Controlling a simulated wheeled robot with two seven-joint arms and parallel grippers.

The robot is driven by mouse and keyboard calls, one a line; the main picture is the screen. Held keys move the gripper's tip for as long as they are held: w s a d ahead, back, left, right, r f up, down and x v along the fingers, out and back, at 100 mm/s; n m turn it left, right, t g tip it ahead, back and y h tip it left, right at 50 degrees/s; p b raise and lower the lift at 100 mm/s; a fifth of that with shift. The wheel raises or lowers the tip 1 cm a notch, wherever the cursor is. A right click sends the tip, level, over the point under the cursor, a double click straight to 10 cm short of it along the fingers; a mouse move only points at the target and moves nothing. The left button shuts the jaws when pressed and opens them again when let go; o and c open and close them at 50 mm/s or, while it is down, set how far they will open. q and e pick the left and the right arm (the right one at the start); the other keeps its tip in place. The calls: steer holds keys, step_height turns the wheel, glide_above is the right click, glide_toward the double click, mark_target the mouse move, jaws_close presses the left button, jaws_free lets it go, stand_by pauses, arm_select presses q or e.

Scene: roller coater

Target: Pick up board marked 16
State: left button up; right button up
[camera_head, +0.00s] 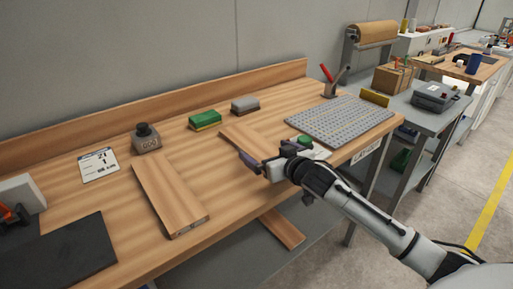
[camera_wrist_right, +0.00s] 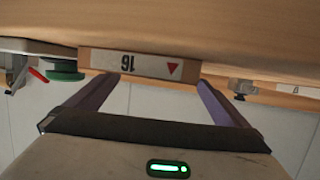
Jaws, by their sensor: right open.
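The board marked 16 (camera_wrist_right: 140,64) shows its end face in the right wrist view, with an upside-down "16" and a red triangle on a pale label. In the head view, a wooden board (camera_head: 238,133) lies on the bench just beyond my right gripper and appears to be this one; its near end is hidden. My right gripper (camera_head: 268,156) is open at the bench's front edge. In the wrist view its fingers (camera_wrist_right: 158,88) stand on either side of the board's end, with nothing visibly gripped. My left gripper is not in view.
Another wooden board (camera_head: 168,195) lies to the left on the bench, and one (camera_head: 282,228) is below the front edge. A perforated grey plate (camera_head: 338,120) lies to the right. Green (camera_head: 205,119) and grey (camera_head: 245,104) blocks and a weight (camera_head: 146,141) stand behind.

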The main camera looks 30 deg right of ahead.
mark_target(258, 146)
steer(key=shift+x, duration=1.95)
steer(key=c, duration=1.4)
